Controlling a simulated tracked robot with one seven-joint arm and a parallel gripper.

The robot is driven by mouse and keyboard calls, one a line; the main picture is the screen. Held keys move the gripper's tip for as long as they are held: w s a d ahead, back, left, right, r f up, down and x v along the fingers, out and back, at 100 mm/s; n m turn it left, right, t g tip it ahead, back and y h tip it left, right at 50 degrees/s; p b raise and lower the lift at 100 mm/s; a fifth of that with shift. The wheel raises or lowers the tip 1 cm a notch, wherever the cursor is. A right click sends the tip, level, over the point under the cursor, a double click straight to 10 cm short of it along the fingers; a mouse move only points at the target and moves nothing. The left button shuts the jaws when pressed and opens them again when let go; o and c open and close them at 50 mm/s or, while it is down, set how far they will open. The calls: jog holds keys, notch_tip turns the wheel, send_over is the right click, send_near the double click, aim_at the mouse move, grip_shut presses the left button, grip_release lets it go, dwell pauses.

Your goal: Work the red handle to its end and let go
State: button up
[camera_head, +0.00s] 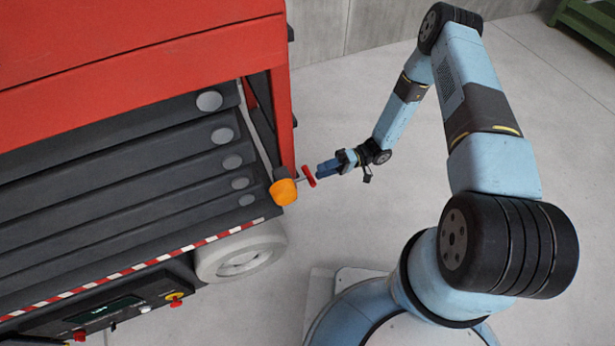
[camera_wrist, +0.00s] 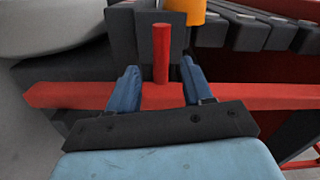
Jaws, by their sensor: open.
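The red handle (camera_head: 308,176) is a short red bar on a thin stem at the right side of the red and black machine, near an orange cap (camera_head: 284,191).
A control panel (camera_head: 105,312) with red knobs sits at the lower left. Grey floor lies open around my arm. A green object (camera_head: 590,22) stands at the far right.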

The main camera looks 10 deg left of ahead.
aim_at(306, 176)
jog(key=x, duration=0.6)
jog(key=shift+s+a, duration=0.2)
jog(key=shift+a, duration=0.1)
grip_shut()
dwell(0.4)
